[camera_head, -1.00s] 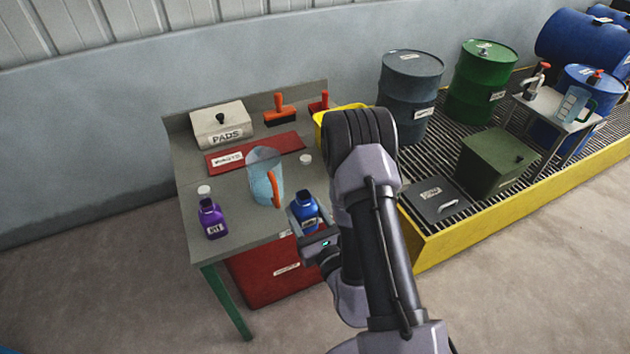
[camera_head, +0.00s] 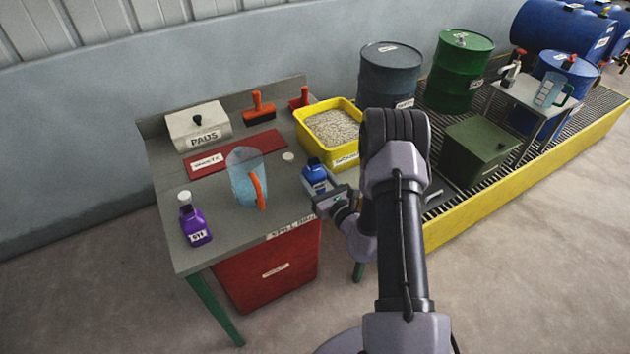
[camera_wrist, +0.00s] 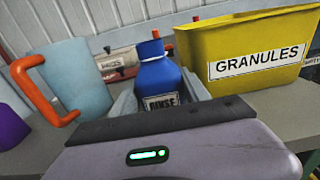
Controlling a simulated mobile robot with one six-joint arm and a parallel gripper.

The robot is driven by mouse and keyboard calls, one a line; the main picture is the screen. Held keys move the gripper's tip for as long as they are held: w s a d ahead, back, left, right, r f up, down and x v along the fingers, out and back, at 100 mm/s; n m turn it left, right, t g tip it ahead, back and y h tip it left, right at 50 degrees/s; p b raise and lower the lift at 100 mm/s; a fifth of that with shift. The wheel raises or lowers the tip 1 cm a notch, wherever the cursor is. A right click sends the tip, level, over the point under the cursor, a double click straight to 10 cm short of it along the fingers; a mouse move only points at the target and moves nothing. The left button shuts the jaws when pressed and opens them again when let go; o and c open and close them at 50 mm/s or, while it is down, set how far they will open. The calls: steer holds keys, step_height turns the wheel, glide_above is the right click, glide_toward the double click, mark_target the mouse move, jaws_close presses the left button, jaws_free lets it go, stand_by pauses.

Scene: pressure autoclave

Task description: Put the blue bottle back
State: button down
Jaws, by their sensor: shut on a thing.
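The blue bottle (camera_head: 314,172), labelled RINSE in the wrist view (camera_wrist: 160,85), is upright between the fingers of my gripper (camera_head: 318,186). My gripper is shut on it at the right side of the grey table (camera_head: 222,232), just in front of the yellow granules bin. The bottle's neck shows no white cap. A small white disc, perhaps a cap (camera_head: 288,156), lies on the table behind and left of it. Whether the bottle's base touches the table is hidden by the gripper.
A clear blue jug (camera_head: 243,180) with an orange handle stands left of the bottle, and a purple bottle (camera_head: 197,226) farther left. The yellow bin (camera_head: 345,160) is close behind. A red mat (camera_head: 255,149) and pads box (camera_head: 197,124) lie at the back. The table's front middle is clear.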

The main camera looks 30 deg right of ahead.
steer(key=shift+r, duration=0.2)
steer(key=shift+f, duration=0.2)
steer(key=c, duration=0.8)
jaws_free()
